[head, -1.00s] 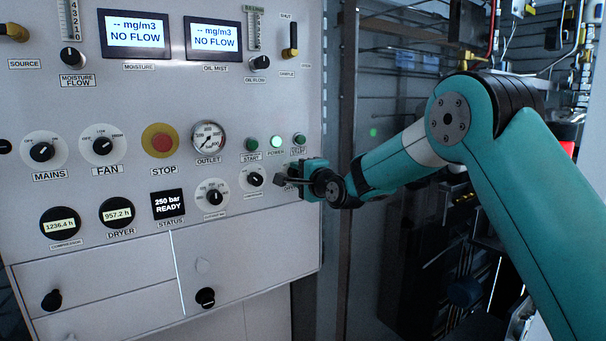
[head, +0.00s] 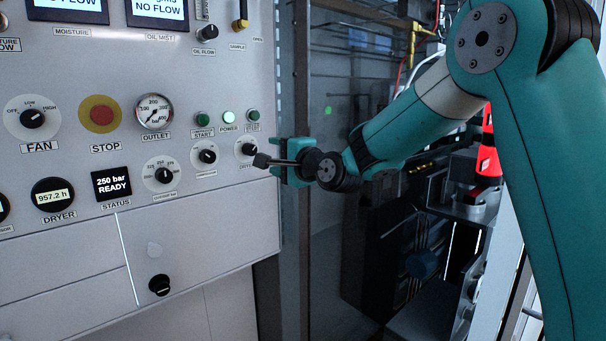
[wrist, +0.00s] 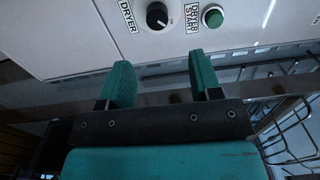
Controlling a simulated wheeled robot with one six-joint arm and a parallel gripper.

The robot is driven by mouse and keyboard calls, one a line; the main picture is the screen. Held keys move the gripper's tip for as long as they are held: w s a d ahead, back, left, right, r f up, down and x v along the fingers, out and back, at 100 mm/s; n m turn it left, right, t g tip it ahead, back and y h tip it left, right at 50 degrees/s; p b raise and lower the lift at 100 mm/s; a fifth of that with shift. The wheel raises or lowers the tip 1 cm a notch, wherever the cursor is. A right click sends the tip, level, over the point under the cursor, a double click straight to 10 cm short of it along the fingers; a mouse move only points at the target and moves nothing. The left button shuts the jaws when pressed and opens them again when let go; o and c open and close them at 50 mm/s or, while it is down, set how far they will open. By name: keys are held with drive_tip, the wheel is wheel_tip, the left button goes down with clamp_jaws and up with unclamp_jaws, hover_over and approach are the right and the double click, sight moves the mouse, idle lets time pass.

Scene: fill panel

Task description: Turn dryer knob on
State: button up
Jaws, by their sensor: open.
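The dryer knob (head: 249,149) is a small black knob on a white dial, at the right edge of the grey panel. It also shows at the top of the wrist view (wrist: 157,15), with a DRYER label beside it. Its setting is too small to read surely. My gripper (head: 279,160) is just right of and slightly below the knob in the head view, apart from it. In the wrist view my gripper's teal fingers (wrist: 161,78) are spread with nothing between them, and the knob lies beyond the fingertips.
A green dryer start button (wrist: 212,17) is close beside the knob. Another black knob (head: 207,156) sits to its left. The red stop button (head: 102,115) and fan knob (head: 32,118) are farther left. A wire rack (wrist: 290,125) shows at the right in the wrist view.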

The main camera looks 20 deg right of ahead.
drive_tip(key=b+v, duration=0.2)
drive_tip(key=v, duration=0.5)
drive_tip(key=shift+s, duration=0.15)
drive_tip(key=shift+d+r, duration=0.1)
drive_tip(key=s+a+f+n+g+y, duration=0.1)
drive_tip(key=s+a+f+n+g, duration=0.35)
drive_tip(key=s, duration=0.25)
drive_tip(key=s+a+f+n+g+y, duration=0.1)
drive_tip(key=s+a+f+n+g, duration=0.25)
drive_tip(key=s+a+n, duration=0.25)
drive_tip(key=s+f+n+g+h, duration=0.1)
drive_tip(key=s+f+n+g, duration=0.2)
drive_tip(key=s, duration=0.7)
drive_tip(key=s+f+n+g+h, duration=0.2)
drive_tip(key=s+f+n+g, duration=0.2)
drive_tip(key=s+n+g, duration=0.2)
drive_tip(key=s+n, duration=0.2)
drive_tip(key=s, duration=0.2)
drive_tip(key=shift+s, duration=0.25)
